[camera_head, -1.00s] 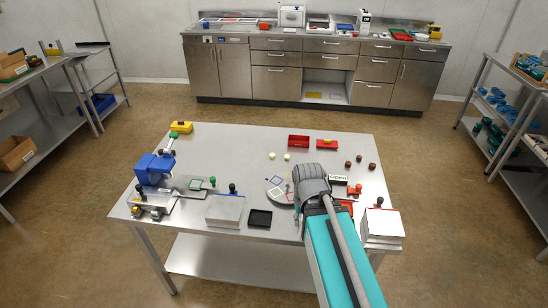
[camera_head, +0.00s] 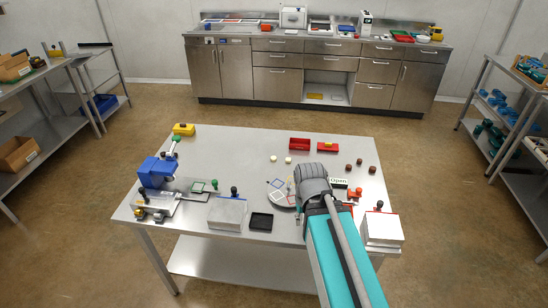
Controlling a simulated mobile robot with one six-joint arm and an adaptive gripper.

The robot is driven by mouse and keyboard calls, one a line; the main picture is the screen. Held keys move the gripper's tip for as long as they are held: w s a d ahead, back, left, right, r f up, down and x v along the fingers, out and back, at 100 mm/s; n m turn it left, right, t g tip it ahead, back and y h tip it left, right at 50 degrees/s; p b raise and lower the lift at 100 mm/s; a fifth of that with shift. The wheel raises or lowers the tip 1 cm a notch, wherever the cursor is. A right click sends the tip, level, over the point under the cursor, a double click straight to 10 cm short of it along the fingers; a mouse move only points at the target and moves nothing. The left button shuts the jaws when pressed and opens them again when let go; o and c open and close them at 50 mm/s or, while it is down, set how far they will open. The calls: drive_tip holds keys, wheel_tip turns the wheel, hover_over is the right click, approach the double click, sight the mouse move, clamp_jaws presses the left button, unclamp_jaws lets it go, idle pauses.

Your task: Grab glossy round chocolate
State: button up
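Several small round dark brown chocolates lie on the right back part of the steel table (camera_head: 240,150). One chocolate (camera_head: 348,168) is at the left of the group, one (camera_head: 359,161) is behind it, and one (camera_head: 372,169) is to the right. Which of them is glossy is too small to tell. My gripper (camera_head: 298,213) is near the table's middle front, left of and nearer than the chocolates, over or beside a round grey plate (camera_head: 280,199). My arm hides most of the gripper, so its fingers cannot be made out clearly.
Two pale round pieces (camera_head: 273,158) lie at the back middle. A red open tray (camera_head: 300,144) and a red box (camera_head: 328,147) stand behind. An "Open" sign (camera_head: 339,182), a white block (camera_head: 382,228), a black tray (camera_head: 261,222) and a blue device (camera_head: 157,172) stand around the table.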

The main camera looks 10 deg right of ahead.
wheel_tip(320, 180, up, 13)
drive_tip(key=p, duration=1.2)
drive_tip(key=shift+o, duration=1.2)
